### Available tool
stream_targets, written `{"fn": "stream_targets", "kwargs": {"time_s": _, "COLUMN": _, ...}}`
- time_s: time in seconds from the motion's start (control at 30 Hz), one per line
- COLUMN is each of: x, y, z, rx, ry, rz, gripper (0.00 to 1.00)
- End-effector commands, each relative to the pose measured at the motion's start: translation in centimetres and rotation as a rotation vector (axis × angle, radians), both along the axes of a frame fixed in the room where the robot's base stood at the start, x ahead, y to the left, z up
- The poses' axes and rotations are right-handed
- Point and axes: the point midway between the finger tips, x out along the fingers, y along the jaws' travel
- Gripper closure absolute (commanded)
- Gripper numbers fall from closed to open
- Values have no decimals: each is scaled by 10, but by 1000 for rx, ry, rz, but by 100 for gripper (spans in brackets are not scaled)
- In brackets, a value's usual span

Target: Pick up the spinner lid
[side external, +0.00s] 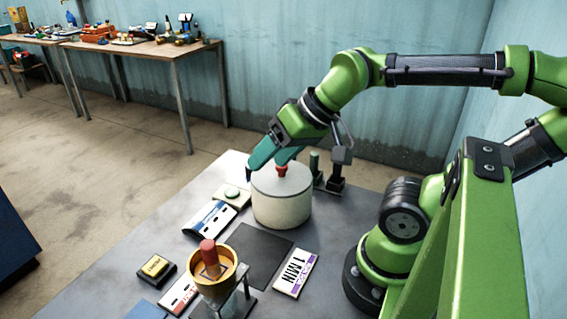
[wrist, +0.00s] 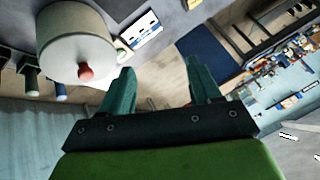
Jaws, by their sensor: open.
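The spinner is a white round drum (side external: 282,210) on the grey table, with a pale flat lid (side external: 298,181) on top. A red knob (side external: 282,170) stands at the middle of the lid. In the wrist view the lid (wrist: 72,40) and red knob (wrist: 86,73) are at the upper left. My gripper (side external: 266,166) is tilted down just above the lid, open and empty. Its teal fingers also show in the wrist view (wrist: 161,85), where the knob lies left of both fingers, not between them.
A dark stand (side external: 337,178) with upright posts is close behind the drum on the right. A yellow funnel (side external: 225,283) with a red-brown piece in it stands in front.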

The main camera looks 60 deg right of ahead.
Motion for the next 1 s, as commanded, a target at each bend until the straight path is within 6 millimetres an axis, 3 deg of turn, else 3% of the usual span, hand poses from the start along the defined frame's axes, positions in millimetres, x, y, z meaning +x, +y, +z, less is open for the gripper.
{"fn": "stream_targets", "kwargs": {"time_s": 0.17, "x": 13, "y": -14, "z": -6, "rx": -2, "ry": 55, "rz": -50, "gripper": 37}}
{"fn": "stream_targets", "kwargs": {"time_s": 0.27, "x": 31, "y": -35, "z": -2, "rx": 43, "ry": 148, "rz": -194, "gripper": 37}}
{"fn": "stream_targets", "kwargs": {"time_s": 0.43, "x": 56, "y": -79, "z": 7, "rx": 234, "ry": 357, "rz": -707, "gripper": 37}}
{"fn": "stream_targets", "kwargs": {"time_s": 0.7, "x": 71, "y": -134, "z": 21, "rx": 492, "ry": 522, "rz": -1634, "gripper": 37}}
{"fn": "stream_targets", "kwargs": {"time_s": 0.83, "x": 71, "y": -145, "z": 32, "rx": 592, "ry": 511, "rz": -2022, "gripper": 37}}
{"fn": "stream_targets", "kwargs": {"time_s": 1.0, "x": 65, "y": -145, "z": 42, "rx": 684, "ry": 475, "rz": -2324, "gripper": 37}}
